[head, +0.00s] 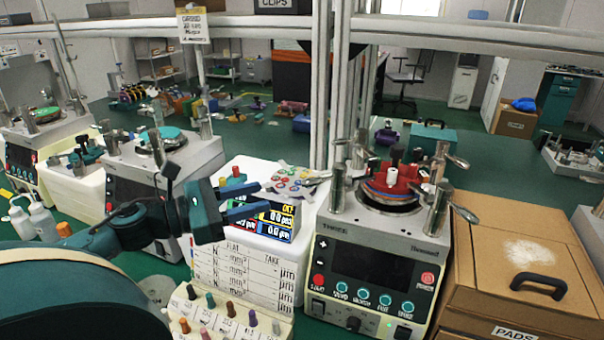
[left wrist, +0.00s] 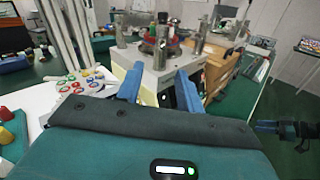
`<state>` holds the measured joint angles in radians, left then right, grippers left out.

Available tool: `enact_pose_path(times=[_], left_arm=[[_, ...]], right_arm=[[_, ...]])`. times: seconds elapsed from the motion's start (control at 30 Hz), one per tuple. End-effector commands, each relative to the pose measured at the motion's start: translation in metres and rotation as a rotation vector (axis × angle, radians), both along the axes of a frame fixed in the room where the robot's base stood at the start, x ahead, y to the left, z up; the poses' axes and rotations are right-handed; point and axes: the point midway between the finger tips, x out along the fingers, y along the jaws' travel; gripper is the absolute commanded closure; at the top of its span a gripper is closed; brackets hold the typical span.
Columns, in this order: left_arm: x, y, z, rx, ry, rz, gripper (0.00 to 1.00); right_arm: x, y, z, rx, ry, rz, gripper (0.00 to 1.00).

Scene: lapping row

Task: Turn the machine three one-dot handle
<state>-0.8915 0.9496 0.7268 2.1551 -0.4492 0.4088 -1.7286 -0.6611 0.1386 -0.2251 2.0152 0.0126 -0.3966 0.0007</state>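Machine three (head: 375,250), a grey lapping machine marked THREE, stands right of centre in the head view. It also shows ahead of my left gripper in the left wrist view (left wrist: 155,75). Metal posts with lever handles stand around its plate; one lever handle (head: 464,212) sticks out at the front right, another (head: 456,160) behind it. Dots on the handles are too small to make out. My left gripper (head: 250,203) is open and empty, left of the machine and apart from it. My right gripper (left wrist: 268,127) shows small at the right of the left wrist view, its fingers apart.
A cardboard box (head: 535,235) marked PADS with a black handle stands right of the machine. Vertical pipes (head: 330,90) rise behind. Another machine (head: 150,170) stands left.

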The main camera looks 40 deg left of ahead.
Motion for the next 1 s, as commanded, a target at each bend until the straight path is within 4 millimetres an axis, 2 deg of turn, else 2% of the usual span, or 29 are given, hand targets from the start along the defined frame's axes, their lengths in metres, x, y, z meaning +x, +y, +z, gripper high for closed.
enact_pose_path(times=[0.17,0.6,1.0], left_arm=[[0.006,-0.006,0.005,0.044,-0.026,-0.02,0.63],[0.062,-0.04,0.004,0.039,-0.027,-0.02,0.63],[0.092,-0.057,0.005,0.041,-0.025,-0.014,0.63]], right_arm=[[-0.003,-0.001,-0.002,-0.002,0.007,0.0,0.64],[0.0,-0.001,-0.005,-0.006,-0.019,0.02,0.64],[0.004,0.008,-0.003,0.011,-0.047,0.034,0.64]])
